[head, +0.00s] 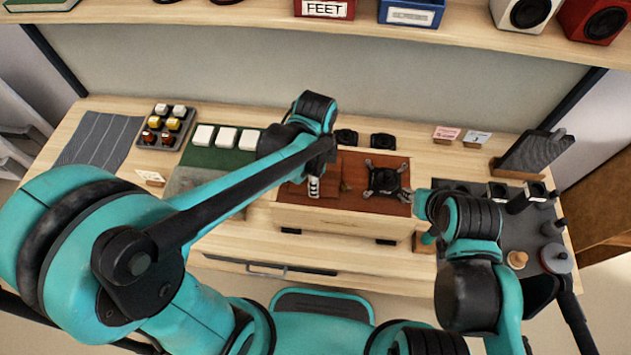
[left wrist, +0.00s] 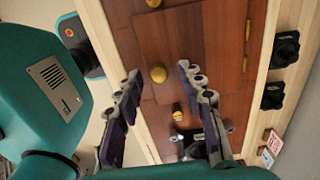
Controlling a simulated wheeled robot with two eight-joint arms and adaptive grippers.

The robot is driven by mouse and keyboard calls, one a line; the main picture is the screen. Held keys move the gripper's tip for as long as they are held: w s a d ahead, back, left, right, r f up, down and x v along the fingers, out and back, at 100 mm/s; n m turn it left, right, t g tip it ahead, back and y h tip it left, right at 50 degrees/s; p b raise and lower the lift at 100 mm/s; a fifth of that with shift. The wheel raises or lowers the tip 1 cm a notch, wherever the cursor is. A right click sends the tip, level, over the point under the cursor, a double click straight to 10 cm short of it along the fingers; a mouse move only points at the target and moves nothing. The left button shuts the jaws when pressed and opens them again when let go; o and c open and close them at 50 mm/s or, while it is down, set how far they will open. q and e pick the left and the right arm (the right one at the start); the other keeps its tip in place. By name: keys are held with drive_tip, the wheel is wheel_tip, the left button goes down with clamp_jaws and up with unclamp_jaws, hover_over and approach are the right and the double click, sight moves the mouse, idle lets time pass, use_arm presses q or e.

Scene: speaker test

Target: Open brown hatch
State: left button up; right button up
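The brown hatch (head: 352,172) is a reddish-brown wooden panel in the top of a pale wooden box (head: 330,219). It appears to lie flat and shut. In the left wrist view the brown panel (left wrist: 208,50) has a round brass knob (left wrist: 158,74) and brass hinges (left wrist: 246,45) near its right edge. My left gripper (left wrist: 159,84) is open and empty, its fingertips on either side of the knob in the picture. I cannot tell whether they reach its height. In the head view my left gripper (head: 315,186) hangs over the box's left part.
A black four-armed device (head: 385,180) sits on the box's right part. Two small black parts (head: 382,141) lie behind the box. White blocks (head: 227,137) on a green mat stand left. A dark tray area (head: 530,222) with several items lies right, and a shelf (head: 240,18) runs above.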

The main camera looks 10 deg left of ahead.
use_arm(q)
drive_tip(key=shift+f, duration=0.2)
clamp_jaws()
